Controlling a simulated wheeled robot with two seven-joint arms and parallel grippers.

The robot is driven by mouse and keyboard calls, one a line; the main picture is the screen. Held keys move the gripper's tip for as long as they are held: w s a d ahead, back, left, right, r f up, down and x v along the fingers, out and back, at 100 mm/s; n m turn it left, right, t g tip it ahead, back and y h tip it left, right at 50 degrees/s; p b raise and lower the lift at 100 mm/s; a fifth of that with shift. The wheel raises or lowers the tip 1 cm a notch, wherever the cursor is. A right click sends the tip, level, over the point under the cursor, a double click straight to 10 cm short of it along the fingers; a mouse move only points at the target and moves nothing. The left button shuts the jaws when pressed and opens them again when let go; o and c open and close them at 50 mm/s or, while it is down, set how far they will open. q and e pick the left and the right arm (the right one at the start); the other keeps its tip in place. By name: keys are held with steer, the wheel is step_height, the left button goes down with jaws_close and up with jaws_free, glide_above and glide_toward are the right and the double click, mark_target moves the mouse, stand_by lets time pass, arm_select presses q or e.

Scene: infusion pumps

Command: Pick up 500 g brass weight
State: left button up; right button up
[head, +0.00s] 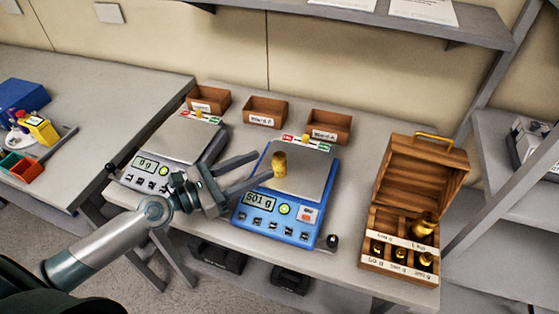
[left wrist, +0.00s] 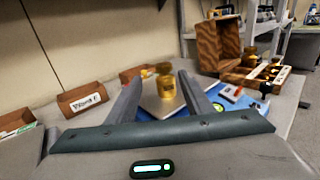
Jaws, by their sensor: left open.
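A brass weight (head: 280,164) stands upright on the pan of the blue scale (head: 275,225), whose display reads 501 g. My left gripper (head: 256,168) is open, with its fingers reaching toward the weight from the left. In the left wrist view the weight (left wrist: 165,90) shows beyond and between the two open fingers (left wrist: 165,88). I cannot tell whether a finger touches it. My right gripper is not in view.
A grey scale (head: 165,150) reading 0 g stands to the left. Several wooden trays (head: 265,112) line the back. An open wooden box (head: 400,250) with brass weights stands at the right. A shelf (head: 400,22) hangs above the table's back.

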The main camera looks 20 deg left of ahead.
mark_target(277, 155)
arm_select(q)
steer(key=p+x, duration=0.2)
steer(key=x, duration=0.2)
steer(key=shift+w+d+r, duration=0.2)
steer(key=shift+w+d+f, duration=0.15)
steer(key=shift+w+d, duration=0.1)
steer(key=shift+p, duration=0.3)
steer(key=shift+w+d+p, duration=0.35)
steer(key=shift+d+p, duration=0.1)
steer(key=shift+p, duration=0.05)
steer(key=x, duration=0.1)
steer(key=p+x, duration=0.1)
steer(key=x, duration=0.1)
steer(key=shift+s+d+r, duration=0.15)
steer(key=shift+d+r, duration=0.05)
steer(key=shift+r, duration=0.05)
steer(key=shift+w+d+f, duration=0.15)
steer(key=shift+w+d, duration=0.2)
steer(key=shift+w, duration=0.1)
